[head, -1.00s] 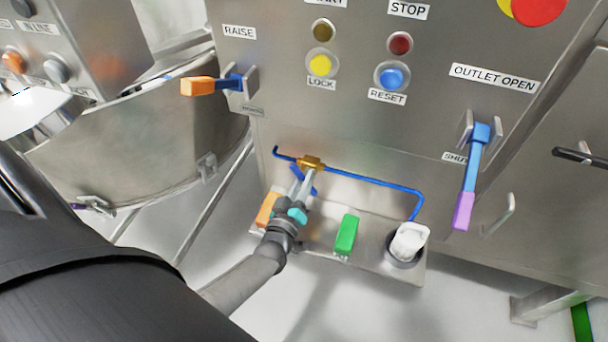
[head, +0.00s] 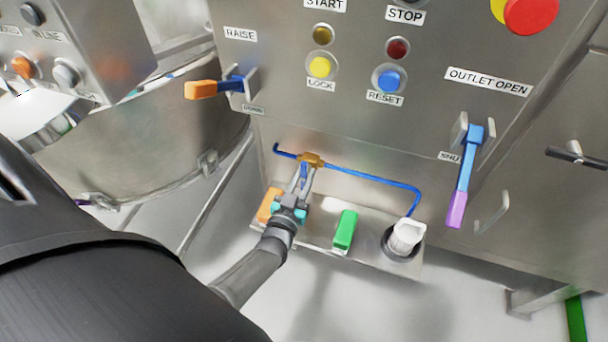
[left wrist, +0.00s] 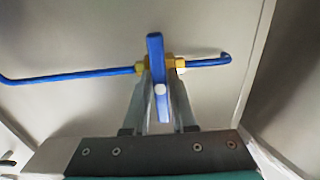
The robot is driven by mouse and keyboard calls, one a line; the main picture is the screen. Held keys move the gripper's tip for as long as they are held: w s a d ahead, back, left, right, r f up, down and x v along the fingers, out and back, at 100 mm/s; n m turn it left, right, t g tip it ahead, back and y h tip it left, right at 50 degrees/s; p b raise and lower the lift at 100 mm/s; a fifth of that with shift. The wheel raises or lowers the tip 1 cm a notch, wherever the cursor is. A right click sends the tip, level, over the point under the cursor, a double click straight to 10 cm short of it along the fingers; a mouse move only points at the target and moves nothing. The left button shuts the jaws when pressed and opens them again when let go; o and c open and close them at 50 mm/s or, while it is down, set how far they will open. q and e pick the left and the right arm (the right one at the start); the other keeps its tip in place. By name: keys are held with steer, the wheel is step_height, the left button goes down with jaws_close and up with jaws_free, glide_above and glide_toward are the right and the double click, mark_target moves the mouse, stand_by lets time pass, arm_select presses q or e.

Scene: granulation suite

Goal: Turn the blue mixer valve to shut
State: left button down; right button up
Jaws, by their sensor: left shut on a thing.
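The mixer valve has a brass body (head: 312,159) on a thin blue pipe (head: 370,180) low on the steel cabinet. Its blue lever (head: 304,171) points down from the body, roughly across the pipe. In the left wrist view the blue lever (left wrist: 156,60) stands across the pipe, in front of the brass body (left wrist: 174,64). My left gripper (head: 305,178) is shut on the lever, a finger on each side, hiding part of it in the head view. My right gripper is not in view.
Below the valve, a steel ledge (head: 318,237) carries an orange block (head: 268,204), a green block (head: 345,230) and a white-capped container (head: 406,236). The orange-ended lever (head: 205,89) and purple-ended outlet lever (head: 463,180) stick out from the cabinet. A large steel bowl (head: 150,150) stands left.

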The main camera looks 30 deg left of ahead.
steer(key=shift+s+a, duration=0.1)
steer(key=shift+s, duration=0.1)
arm_select(q)
steer(key=c, duration=0.7)
jaws_free()
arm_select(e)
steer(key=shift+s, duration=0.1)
arm_select(q)
steer(key=shift+s, duration=0.1)
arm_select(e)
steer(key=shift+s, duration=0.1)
